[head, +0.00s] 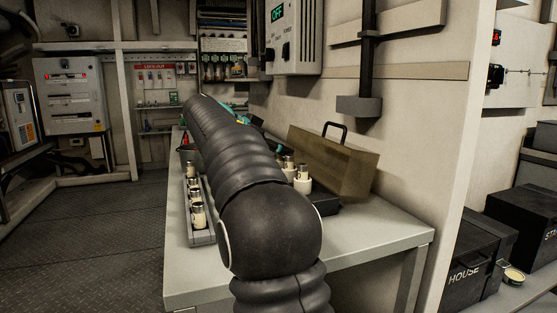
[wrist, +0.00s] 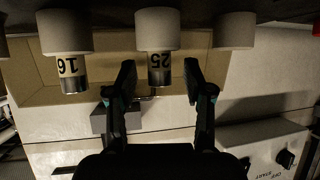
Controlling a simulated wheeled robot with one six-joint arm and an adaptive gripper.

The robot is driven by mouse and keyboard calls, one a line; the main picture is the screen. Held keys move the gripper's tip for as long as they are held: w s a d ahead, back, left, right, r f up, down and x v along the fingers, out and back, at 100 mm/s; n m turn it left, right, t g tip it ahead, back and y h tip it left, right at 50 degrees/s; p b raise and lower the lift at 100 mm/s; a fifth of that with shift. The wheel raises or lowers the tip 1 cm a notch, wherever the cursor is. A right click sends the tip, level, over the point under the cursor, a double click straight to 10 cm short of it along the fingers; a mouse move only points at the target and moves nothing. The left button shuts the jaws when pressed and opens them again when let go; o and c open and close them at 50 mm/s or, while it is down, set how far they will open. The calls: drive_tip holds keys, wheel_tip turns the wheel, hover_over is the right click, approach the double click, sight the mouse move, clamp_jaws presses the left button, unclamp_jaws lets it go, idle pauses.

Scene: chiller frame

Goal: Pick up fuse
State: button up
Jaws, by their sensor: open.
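In the wrist view, pale fuses with metal ends hang upside down in the picture. In the head view, fuses (head: 198,214) stand in a grey tray (head: 203,239) on the bench, and others (head: 302,180) stand right of my arm.
The bench (head: 345,247) has clear room at its near end. A wall-mounted control box (head: 293,38) hangs above the bench's far part. Open floor (head: 75,230) lies to the left.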

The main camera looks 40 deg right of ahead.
clamp_jaws()
idle(0.3)
